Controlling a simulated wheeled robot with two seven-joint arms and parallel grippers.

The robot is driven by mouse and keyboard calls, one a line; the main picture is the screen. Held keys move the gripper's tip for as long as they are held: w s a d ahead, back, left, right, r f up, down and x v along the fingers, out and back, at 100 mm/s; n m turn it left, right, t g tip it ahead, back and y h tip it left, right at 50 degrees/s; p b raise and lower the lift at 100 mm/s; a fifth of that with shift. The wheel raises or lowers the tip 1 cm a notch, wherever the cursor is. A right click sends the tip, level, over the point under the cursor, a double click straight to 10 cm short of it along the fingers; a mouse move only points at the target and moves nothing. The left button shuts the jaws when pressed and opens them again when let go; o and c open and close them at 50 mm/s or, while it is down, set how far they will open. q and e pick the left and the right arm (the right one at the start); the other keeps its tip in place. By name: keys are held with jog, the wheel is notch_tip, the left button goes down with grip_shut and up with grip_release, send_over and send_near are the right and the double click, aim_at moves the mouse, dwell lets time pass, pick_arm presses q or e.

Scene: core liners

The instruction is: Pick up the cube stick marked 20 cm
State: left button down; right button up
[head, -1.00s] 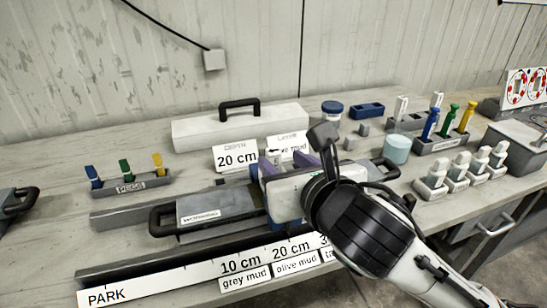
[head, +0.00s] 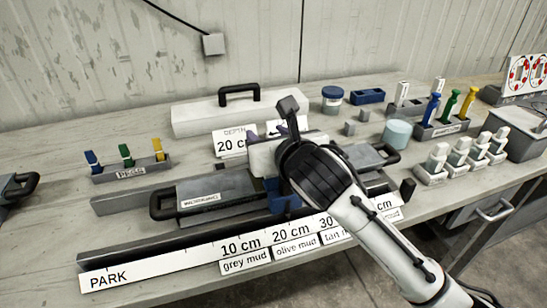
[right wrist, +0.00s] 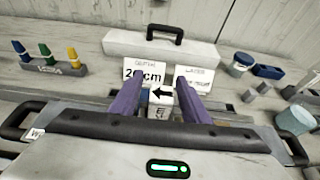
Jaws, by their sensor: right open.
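My right gripper (head: 264,134) reaches over the bench from the right. Its two purple fingers are apart and also show in the right wrist view (right wrist: 160,86). A white card reading DEPTH 20 cm (head: 231,143) stands beyond the fingers, and it shows in the right wrist view (right wrist: 139,73) partly behind the left finger. A small block with a black arrow (right wrist: 162,93) shows between the fingers. I cannot tell whether it is the cube stick, and I see no other stick clearly marked 20 cm. My left gripper is not in view.
A ruler strip (head: 150,266) with PARK, 10, 20 and 30 cm labels runs along the front. A grey black-handled case (head: 215,188) lies behind it. A peg rack (head: 133,173) stands left, a white handled box (head: 195,119) behind, a teal cylinder (head: 397,134) right.

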grip_shut()
jog(key=shift+r, duration=0.1)
